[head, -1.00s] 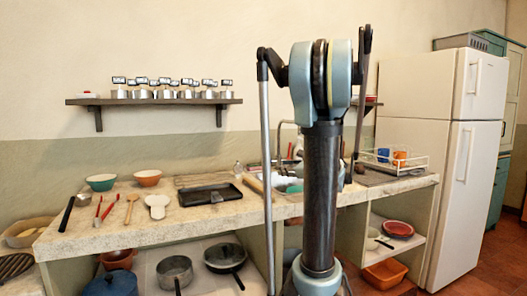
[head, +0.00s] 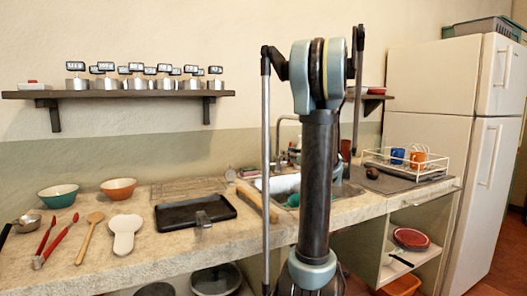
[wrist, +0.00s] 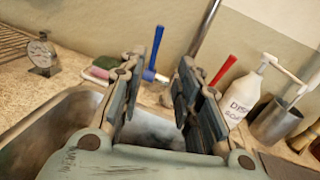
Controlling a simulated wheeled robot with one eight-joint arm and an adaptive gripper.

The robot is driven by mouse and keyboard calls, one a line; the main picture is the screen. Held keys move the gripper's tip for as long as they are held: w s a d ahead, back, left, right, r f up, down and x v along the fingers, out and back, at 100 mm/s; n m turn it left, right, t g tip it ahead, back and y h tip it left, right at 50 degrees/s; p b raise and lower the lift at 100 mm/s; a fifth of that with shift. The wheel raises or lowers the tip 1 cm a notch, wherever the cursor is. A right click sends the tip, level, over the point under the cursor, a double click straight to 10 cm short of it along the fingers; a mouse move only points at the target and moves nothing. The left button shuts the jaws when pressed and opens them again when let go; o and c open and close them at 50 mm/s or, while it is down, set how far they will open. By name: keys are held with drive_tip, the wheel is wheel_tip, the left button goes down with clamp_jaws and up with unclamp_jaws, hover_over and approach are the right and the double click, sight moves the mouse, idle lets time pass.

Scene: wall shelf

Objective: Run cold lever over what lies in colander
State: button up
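A blue lever (wrist: 154,55) stands upright behind the sink in the wrist view. A red lever (wrist: 222,71) stands to its right, with the grey faucet pipe (wrist: 205,30) between them. My gripper (wrist: 158,75) is open and empty above the sink (wrist: 55,130), its fingers short of the levers. In the head view my arm hides the gripper and much of the sink (head: 262,185). A green piece in the sink, perhaps the colander (head: 293,200), shows beside my arm. What lies in it cannot be made out.
A soap bottle (wrist: 240,96) and a metal cup (wrist: 275,121) stand right of the red lever. A small scale (wrist: 43,55) stands left. On the counter, a black tray (head: 180,213) is left of the sink and a dish rack (head: 425,168) right.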

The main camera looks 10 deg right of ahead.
drive_tip(key=x, duration=1.7)
drive_tip(key=shift+w+a, duration=0.1)
drive_tip(key=shift+a, duration=0.15)
